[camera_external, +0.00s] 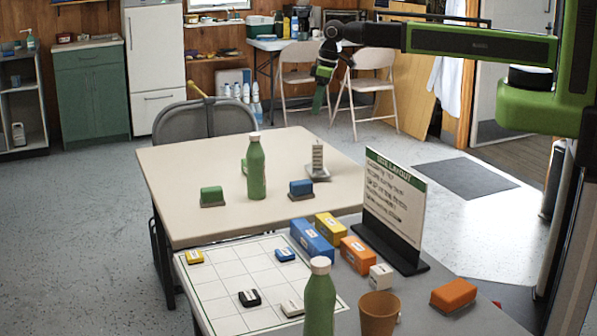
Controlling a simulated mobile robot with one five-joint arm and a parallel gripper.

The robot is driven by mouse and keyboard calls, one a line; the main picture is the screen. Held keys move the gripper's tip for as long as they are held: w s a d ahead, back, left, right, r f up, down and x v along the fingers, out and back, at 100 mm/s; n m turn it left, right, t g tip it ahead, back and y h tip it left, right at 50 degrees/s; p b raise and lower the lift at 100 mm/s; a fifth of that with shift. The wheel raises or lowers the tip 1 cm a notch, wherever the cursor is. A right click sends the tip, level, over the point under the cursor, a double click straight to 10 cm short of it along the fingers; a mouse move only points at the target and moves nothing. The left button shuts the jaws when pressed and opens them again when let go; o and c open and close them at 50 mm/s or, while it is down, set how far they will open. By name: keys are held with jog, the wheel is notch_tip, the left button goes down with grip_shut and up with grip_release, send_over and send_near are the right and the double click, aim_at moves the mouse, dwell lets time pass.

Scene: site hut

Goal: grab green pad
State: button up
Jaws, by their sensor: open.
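A small green pad (212,195) with a darker base lies on the near left part of the beige table (185,160). Its top and near side are in plain view and nothing touches it. My gripper (319,100) hangs from the arm at the upper middle of the picture, pointing down. It appears above and to the right of the pad, well apart from it. Its jaws are open and small in view, and I see nothing between them.
A green bottle (256,170) stands right of the pad. A blue pad (300,187) and a grey upright item (318,160) are farther right. The nearer table holds a white grid sheet (225,285), coloured boxes, another bottle (319,300), a brown cup (379,312) and a sign (394,205).

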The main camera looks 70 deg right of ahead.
jog(key=w+a+f+n+t+y+b, duration=0.1)
jog(key=w+a+f+n+b, duration=0.1)
jog(key=w+a, duration=1)
jog(key=n+y+b, duration=0.1)
jog(key=n+b, duration=0.1)
jog(key=n, duration=0.1)
send_over(212, 188)
jog(key=s+d, duration=0.4)
jog(key=s, duration=0.1)
jog(key=f, duration=0.1)
jog(key=b+x, duration=1.6)
jog(key=x, duration=0.2)
jog(key=shift+a, duration=0.15)
jog(key=shift+s+r, duration=0.1)
jog(key=shift+r, duration=0.1)
jog(key=shift+c, duration=0.4)
grip_shut()
